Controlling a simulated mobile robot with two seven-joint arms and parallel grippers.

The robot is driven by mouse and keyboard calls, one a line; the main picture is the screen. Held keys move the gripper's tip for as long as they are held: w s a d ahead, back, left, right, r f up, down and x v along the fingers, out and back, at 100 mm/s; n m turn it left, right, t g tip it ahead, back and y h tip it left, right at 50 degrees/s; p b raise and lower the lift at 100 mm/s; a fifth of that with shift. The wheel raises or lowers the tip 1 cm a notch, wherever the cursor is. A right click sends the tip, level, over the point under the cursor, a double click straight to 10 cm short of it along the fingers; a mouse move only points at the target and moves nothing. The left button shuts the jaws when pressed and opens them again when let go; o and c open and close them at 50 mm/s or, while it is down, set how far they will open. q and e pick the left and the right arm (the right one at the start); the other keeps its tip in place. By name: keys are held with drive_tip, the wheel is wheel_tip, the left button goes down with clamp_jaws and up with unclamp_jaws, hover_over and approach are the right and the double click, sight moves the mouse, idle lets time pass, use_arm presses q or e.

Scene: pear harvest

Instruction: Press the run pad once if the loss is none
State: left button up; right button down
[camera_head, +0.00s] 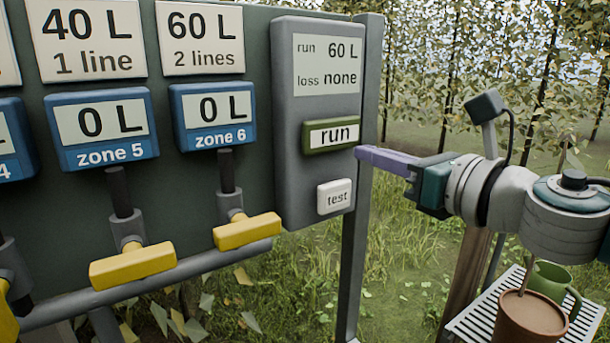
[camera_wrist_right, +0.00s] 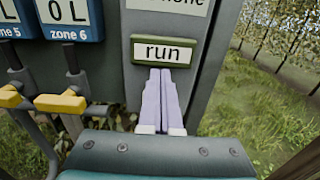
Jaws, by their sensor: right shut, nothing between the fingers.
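The run pad (camera_head: 333,135) is a green-framed button with a white face marked "run", on a grey control box (camera_head: 290,190). The display (camera_head: 327,65) above it reads "run 60 L" and "loss none". My right gripper (camera_head: 362,153) is shut and empty, its pale purple fingers pointing at the box. In the right wrist view, the fingertips (camera_wrist_right: 160,73) lie at the lower edge of the run pad (camera_wrist_right: 163,50); I cannot tell whether they touch it. My left gripper is not in view.
A white test button (camera_head: 334,197) sits below the run pad. Yellow valve handles (camera_head: 247,231) stick out under zone displays (camera_head: 212,116) reading 0 L. A slatted shelf (camera_head: 480,318) at lower right holds a brown pot (camera_head: 530,318) and a green mug (camera_head: 553,285).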

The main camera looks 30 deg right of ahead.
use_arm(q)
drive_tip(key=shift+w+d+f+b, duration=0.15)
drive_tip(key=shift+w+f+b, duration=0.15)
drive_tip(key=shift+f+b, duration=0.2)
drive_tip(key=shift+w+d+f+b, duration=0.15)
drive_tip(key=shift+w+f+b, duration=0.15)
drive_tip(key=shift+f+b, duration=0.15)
use_arm(e)
drive_tip(key=s, duration=0.7)
drive_tip(key=shift+s+d+r, duration=0.2)
drive_tip(key=shift+s+d, duration=0.15)
drive_tip(key=shift+d, duration=0.1)
